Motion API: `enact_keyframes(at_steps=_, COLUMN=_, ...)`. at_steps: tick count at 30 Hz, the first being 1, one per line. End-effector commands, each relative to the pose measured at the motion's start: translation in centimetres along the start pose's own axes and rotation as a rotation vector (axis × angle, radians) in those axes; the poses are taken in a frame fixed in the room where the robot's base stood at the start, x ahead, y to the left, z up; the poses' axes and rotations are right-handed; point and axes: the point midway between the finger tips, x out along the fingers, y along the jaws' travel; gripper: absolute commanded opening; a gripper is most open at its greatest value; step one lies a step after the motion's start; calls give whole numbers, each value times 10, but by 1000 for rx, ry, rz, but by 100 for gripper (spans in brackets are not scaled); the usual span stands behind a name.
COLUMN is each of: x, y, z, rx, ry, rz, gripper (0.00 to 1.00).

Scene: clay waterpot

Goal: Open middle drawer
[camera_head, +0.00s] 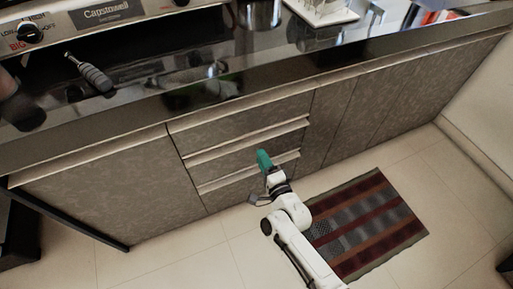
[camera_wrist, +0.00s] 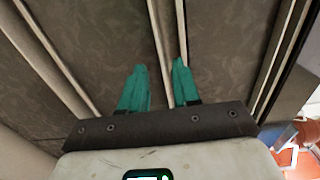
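A stack of three drawers with patterned grey-brown fronts stands in the middle of the cabinet in the head view. The middle drawer (camera_head: 215,168) is shut, with a pale ledge handle (camera_head: 225,148) along its top edge. My gripper (camera_head: 263,153) has teal fingers and is in front of the drawer stack, hiding part of it. In the wrist view my gripper (camera_wrist: 161,63) is open, with a gap between its fingers. A pale handle strip (camera_wrist: 162,30) runs between the fingertips. I cannot tell whether the fingers touch it.
The top drawer (camera_head: 238,122) and bottom drawer (camera_head: 225,192) are shut. A wide cabinet door (camera_head: 100,190) is on the left, with more doors (camera_head: 360,105) on the right. A striped mat (camera_head: 370,225) lies on the tiled floor. A dark worktop (camera_head: 150,90) runs above.

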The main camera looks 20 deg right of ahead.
Motion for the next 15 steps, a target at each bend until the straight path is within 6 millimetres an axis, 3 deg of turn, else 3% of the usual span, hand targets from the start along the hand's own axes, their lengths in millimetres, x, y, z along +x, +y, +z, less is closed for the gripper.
enact_keyframes(at_steps=6, x=37, y=2, z=0, rx=-1, ry=0, rz=-1, gripper=31)
enact_keyframes(at_steps=15, x=56, y=0, z=0, rx=-2, ry=0, rz=1, gripper=31)
